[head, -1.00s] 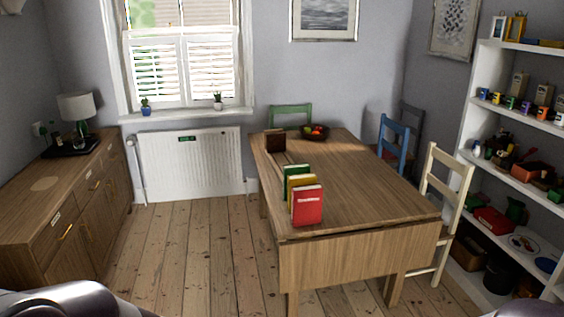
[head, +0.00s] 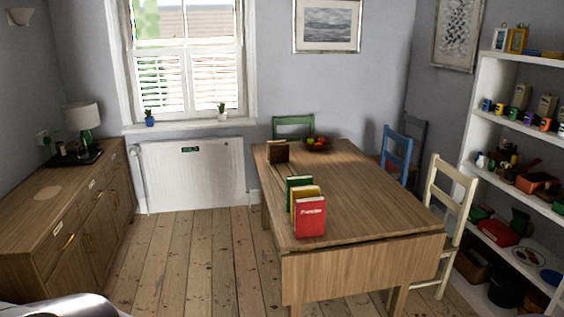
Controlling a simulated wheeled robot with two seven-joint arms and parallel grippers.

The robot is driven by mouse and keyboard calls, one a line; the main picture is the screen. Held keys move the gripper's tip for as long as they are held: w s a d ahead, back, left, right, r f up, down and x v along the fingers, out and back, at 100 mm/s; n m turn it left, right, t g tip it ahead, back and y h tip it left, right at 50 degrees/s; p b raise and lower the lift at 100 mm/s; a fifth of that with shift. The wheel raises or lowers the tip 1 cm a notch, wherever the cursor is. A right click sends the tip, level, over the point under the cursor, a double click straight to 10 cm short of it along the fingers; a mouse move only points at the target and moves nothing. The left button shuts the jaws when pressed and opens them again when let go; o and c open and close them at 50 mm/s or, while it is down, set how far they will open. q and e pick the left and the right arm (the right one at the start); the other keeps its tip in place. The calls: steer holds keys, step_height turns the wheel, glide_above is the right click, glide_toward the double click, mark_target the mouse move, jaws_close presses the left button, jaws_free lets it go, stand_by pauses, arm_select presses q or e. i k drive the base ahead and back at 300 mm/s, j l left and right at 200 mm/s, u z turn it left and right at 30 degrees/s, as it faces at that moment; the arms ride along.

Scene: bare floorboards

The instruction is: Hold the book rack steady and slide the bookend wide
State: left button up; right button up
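The book rack stands on the wooden table (head: 370,210), along its left side. Its dark brown bookend (head: 278,151) is at the far end. Thin rails (head: 257,166) run from it toward the books. A red book (head: 310,217), a yellow book (head: 304,194) and a green book (head: 297,182) stand upright at the near end, the red one in front. A wide gap lies between the green book and the dark bookend. Neither gripper is in view; only part of my arm shows at the bottom left.
A fruit bowl (head: 316,144) sits at the table's far end. Green (head: 293,122), blue (head: 397,150) and cream (head: 448,200) chairs stand around the table. A sideboard (head: 60,215) is at left, white shelves (head: 480,130) at right. Floorboards (head: 190,250) left of the table are clear.

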mark_target(278, 153)
steer(key=i+j+u, duration=0.45)
steer(key=i, duration=0.45)
steer(key=i+j+u, duration=0.25)
steer(key=i, duration=0.2)
steer(key=i+j+u, duration=0.1)
steer(key=i+u, duration=0.15)
steer(key=i, duration=0.25)
steer(key=i+z, duration=0.2)
steer(key=i, duration=0.5)
steer(key=i+z, duration=0.15)
steer(key=i, duration=0.5)
steer(key=i+j+z, duration=0.2)
steer(key=i, duration=0.5)
steer(key=i+z, duration=0.35)
steer(key=z, duration=0.15)
steer(key=i+j+z, duration=0.2)
steer(key=z, duration=0.25)
steer(key=i+j+z, duration=0.3)
steer(key=z, duration=0.2)
steer(key=i+j+z, duration=0.3)
steer(key=z, duration=0.2)
steer(key=i+j+z, duration=0.2)
steer(key=z, duration=0.3)
steer(key=i+j+z, duration=0.15)
steer(key=j+z, duration=0.3)
